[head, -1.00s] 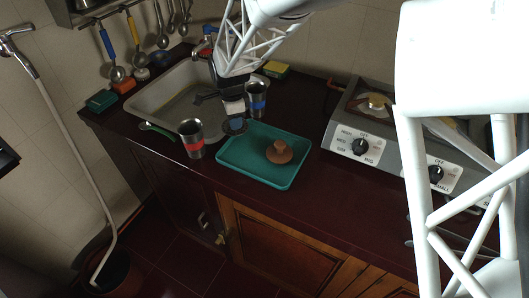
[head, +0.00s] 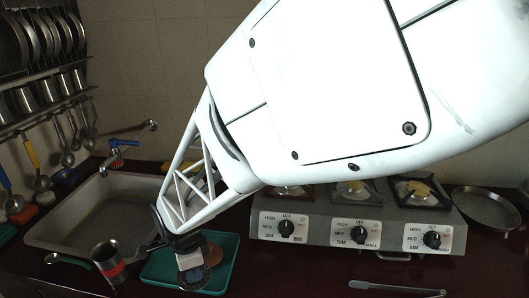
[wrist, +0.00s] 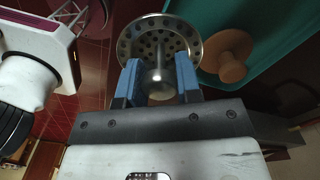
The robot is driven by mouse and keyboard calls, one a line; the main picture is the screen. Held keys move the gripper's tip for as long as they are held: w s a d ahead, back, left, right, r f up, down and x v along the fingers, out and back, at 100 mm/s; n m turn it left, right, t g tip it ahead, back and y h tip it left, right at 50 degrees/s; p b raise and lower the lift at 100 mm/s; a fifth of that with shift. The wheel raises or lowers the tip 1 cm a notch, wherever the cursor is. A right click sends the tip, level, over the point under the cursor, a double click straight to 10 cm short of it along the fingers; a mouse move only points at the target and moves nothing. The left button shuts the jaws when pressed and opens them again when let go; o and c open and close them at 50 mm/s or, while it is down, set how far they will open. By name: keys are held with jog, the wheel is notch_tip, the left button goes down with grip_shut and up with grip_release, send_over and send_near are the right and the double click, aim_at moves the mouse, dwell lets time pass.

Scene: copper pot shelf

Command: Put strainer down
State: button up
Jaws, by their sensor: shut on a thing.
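My gripper (wrist: 158,80) has blue fingertips and is shut on the stem of the strainer (wrist: 130,42), a round metal disc with many holes. In the head view the strainer (head: 194,278) hangs below my gripper (head: 187,250), over or in front of the teal tray (head: 228,243); I cannot tell its height. In the wrist view the strainer overlaps the edge of the tray (wrist: 275,12). A brown round piece with a knob (wrist: 232,66) lies on the tray beside the strainer. In the head view that piece is mostly hidden.
A metal cup with a red band (head: 108,265) stands left of the tray, by the sink (head: 60,222). A stove (head: 350,222) stands to the right, with tongs (head: 395,287) in front of it. My arm hides much of the middle.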

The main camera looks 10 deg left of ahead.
jog(key=shift+s+d+f, duration=0.1)
jog(key=shift+s+d, duration=0.25)
jog(key=shift+s, duration=0.1)
jog(key=w+a, duration=0.3)
jog(key=a, duration=0.1)
jog(key=w+a+f, duration=0.1)
jog(key=w+a, duration=0.6)
jog(key=w, duration=0.1)
jog(key=shift+a+f, duration=0.25)
jog(key=shift+a, duration=0.15)
jog(key=shift+f, duration=0.15)
jog(key=shift+f, duration=1.65)
jog(key=shift+f, duration=0.15)
